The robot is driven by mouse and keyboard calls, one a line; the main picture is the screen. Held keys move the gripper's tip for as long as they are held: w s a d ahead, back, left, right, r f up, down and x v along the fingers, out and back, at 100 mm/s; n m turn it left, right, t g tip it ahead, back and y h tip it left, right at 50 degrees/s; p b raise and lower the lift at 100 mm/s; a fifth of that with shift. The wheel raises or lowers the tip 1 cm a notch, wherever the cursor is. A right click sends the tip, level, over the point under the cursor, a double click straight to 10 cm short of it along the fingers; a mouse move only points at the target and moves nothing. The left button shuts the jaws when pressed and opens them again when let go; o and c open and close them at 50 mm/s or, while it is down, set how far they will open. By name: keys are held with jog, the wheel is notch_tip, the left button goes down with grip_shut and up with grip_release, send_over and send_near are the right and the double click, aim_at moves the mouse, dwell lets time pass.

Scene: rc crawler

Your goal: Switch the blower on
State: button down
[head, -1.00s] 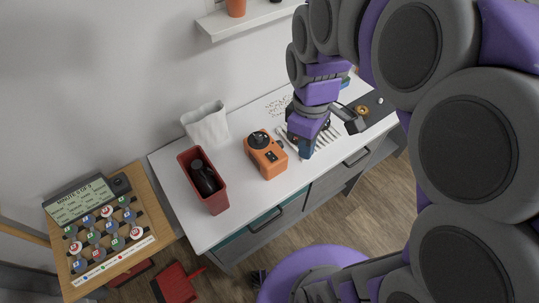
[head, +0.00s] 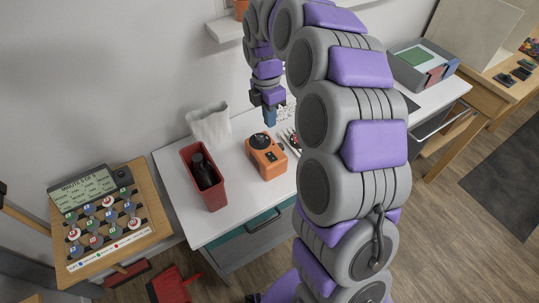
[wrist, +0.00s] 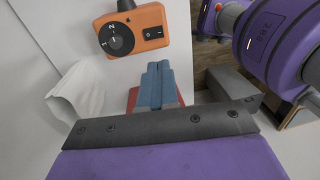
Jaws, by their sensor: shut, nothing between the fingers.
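An orange box with a black round dial and a small black rocker switch, which looks like the blower (head: 268,164), sits on the white worktop. In the wrist view the orange box (wrist: 151,31) is at the top, with its dial on the left and its switch on the right. My gripper (head: 270,117) hangs above and behind the box in the head view, pointing down. In the wrist view its blue fingers (wrist: 158,84) are together and empty, apart from the box.
A red bin (head: 214,196) holding a dark bottle (head: 203,172) stands left of the box. A crumpled white bag (head: 209,126) is behind it. A wooden board with tokens and a display (head: 83,194) is at far left. A shelf (head: 226,30) hangs above.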

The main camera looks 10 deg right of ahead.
jog(key=shift+a, duration=0.15)
jog(key=b, duration=0.4)
send_near(273, 159)
jog(key=f, duration=0.7)
jog(key=shift+s, duration=0.55)
jog(key=shift+f, duration=0.1)
